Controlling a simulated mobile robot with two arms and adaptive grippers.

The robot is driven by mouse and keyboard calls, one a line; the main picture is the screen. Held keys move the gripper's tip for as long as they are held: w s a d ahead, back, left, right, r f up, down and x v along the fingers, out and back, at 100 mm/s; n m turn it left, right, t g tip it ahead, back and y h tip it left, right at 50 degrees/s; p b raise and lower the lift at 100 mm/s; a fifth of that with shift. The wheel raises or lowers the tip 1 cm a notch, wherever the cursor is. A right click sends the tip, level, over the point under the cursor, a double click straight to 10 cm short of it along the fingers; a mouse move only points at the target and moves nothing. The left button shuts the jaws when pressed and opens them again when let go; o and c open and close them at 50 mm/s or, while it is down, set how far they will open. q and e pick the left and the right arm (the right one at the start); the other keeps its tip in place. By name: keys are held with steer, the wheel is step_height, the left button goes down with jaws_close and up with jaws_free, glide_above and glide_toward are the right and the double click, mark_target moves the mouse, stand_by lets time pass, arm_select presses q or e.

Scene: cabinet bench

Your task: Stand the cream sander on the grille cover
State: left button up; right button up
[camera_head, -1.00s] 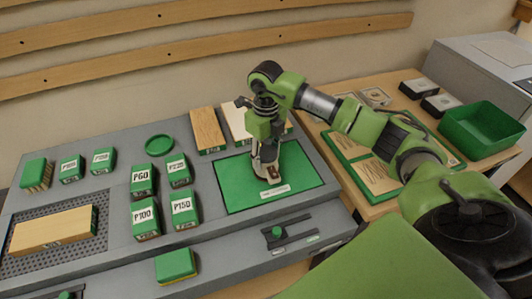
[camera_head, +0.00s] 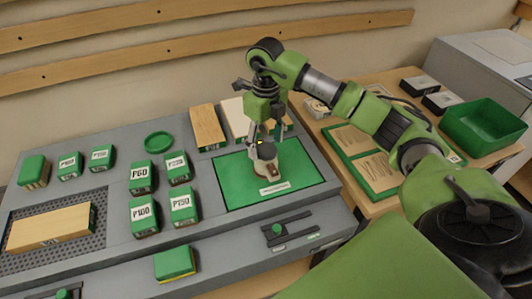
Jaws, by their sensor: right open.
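The cream sander (camera_head: 265,171) stands upright, its dark round top showing, on a green panel (camera_head: 233,187) with a white label too small to read. A separate perforated grey grille (camera_head: 86,242) lies at the far left under a wooden board. My right gripper (camera_head: 264,138) is open, its fingers pointing down just above the sander's top. Whether a fingertip still touches the sander cannot be told. My left gripper is not in view.
Several green-and-white grit blocks, such as P100 (camera_head: 143,217), stand left of the green panel. Wooden boards (camera_head: 207,127) lie behind it. A green tray (camera_head: 484,127) is on the right table. The panel around the sander is clear.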

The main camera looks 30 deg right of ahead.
step_height(320, 180, up, 8)
steer(key=b, duration=0.1)
steer(key=shift+f, duration=0.1)
stand_by(0.6)
